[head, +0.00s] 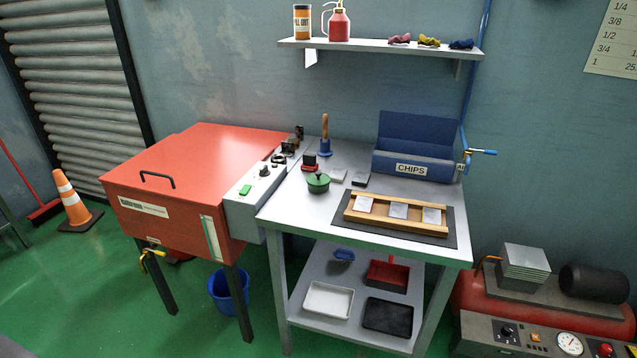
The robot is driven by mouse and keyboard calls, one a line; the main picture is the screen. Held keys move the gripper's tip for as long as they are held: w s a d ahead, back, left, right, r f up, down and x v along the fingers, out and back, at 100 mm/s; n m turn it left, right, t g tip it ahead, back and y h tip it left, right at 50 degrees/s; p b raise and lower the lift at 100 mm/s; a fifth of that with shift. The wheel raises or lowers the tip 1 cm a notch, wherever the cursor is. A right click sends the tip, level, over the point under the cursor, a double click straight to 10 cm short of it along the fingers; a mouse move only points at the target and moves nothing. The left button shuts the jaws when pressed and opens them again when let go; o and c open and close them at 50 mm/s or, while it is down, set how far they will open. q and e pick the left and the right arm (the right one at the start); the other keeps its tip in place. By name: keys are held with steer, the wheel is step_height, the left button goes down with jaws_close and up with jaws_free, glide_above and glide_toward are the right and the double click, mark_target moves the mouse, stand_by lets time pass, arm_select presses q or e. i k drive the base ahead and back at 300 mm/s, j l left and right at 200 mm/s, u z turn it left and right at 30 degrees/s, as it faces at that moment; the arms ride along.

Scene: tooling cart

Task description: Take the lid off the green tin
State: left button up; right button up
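The green tin (318,186) stands upright on the grey metal table, left of the wooden tray. Its green lid (318,178) sits on top, with a small dark knob in the middle. Neither of my grippers shows in the head view, and nothing is touching the tin.
A wooden tray (375,219) with metal plates lies on a dark mat (440,234) to the right of the tin. A blue CHIPS bin (415,144), a wooden-handled brush (325,134) and small dark blocks stand behind. A red cabinet (195,165) adjoins the table (285,209) at left.

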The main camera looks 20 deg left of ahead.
mark_target(317, 179)
steer(key=i+j+z, duration=0.1)
steer(key=j, duration=0.25)
steer(key=i+j+z, duration=0.1)
steer(key=j, duration=0.25)
steer(key=i+j+z, duration=0.1)
steer(key=i+j, duration=0.15)
steer(key=i+j+z, duration=0.15)
steer(key=j, duration=0.35)
steer(key=j+z, duration=0.1)
steer(key=j, duration=0.25)
